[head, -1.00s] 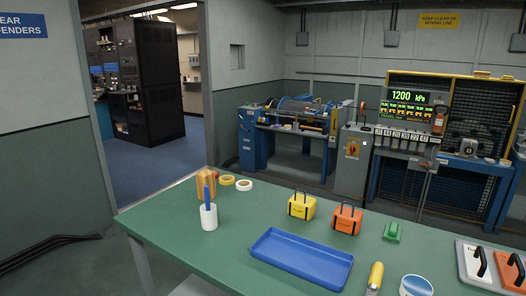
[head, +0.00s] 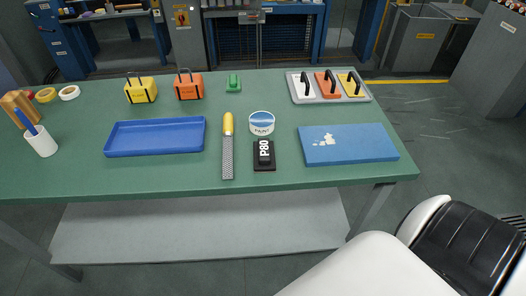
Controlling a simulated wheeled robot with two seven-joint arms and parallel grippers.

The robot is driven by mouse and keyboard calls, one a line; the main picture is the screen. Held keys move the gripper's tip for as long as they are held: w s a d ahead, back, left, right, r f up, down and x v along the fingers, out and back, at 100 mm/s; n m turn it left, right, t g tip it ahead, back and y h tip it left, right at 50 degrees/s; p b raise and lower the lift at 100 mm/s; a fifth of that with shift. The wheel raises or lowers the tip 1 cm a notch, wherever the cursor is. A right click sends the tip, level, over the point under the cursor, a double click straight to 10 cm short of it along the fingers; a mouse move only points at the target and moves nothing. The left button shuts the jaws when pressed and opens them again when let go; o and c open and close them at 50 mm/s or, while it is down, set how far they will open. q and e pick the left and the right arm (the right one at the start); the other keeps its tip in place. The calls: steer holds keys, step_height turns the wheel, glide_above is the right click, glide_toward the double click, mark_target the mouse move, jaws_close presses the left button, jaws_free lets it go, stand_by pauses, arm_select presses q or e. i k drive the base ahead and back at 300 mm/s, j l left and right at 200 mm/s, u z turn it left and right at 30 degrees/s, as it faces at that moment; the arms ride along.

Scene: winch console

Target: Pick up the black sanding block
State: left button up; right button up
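The black sanding block (head: 264,158), marked P80 in white, lies on the green table (head: 80,179) near its front edge, in the middle of the head view. A rasp with a yellow handle (head: 228,150) lies just to its left. A paint tin (head: 262,123) stands just behind it. Neither of my grippers is in view. A white part of my arm and a black part show at the lower right, away from the block.
A blue tray (head: 155,151) lies to the left, and a blue board (head: 347,157) with pale flakes to the right. A tray of trowels (head: 361,94), a green item (head: 233,83) and orange (head: 189,96) and yellow (head: 141,102) cases stand behind. Free table lies around the block's front.

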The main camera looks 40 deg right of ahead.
mark_target(264, 160)
steer(key=z, duration=1.2)
